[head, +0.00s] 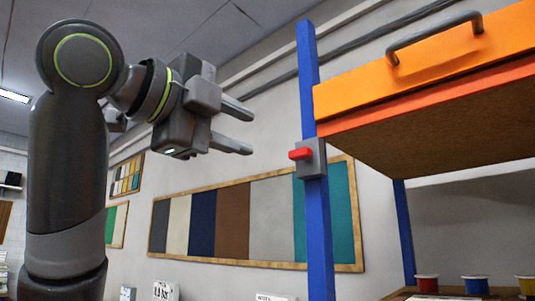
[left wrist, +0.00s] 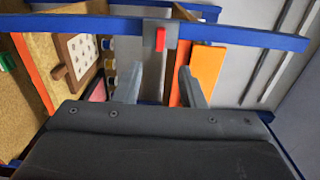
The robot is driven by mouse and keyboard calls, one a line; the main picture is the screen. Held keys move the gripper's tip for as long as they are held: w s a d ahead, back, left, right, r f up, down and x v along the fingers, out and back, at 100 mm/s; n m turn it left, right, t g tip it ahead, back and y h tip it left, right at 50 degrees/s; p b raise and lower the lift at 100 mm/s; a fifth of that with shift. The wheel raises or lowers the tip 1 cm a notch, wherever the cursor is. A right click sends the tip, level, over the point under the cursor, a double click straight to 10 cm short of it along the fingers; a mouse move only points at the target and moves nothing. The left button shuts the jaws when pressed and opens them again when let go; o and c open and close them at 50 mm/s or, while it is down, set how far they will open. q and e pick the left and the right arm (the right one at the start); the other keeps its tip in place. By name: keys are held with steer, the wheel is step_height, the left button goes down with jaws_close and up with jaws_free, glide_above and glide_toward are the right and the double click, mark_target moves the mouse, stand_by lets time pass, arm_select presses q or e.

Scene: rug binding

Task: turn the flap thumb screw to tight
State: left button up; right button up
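The flap thumb screw is a small red knob (head: 300,154) on a grey block (head: 311,160) fixed to a blue upright post (head: 318,230). Its red bar lies crosswise to the post. It also shows in the left wrist view (left wrist: 160,39), above the gap between the fingers. The orange flap (head: 430,70) with a grey handle is right of the post, raised. My left gripper (head: 243,128) is open and empty, left of the screw and a little higher in the head view, apart from it. My right gripper is not in view.
A board of color samples (head: 230,222) hangs on the wall behind. Several thread spools (head: 475,286) stand low at the right, under the flap. In the left wrist view a framed panel (left wrist: 80,55) shows at the left. The space between my left gripper and the screw looks clear.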

arm_select(q)
steer(key=v, duration=0.4)
steer(key=shift+s+a+b, duration=0.1)
steer(key=shift+s+b, duration=0.1)
steer(key=shift+b, duration=0.15)
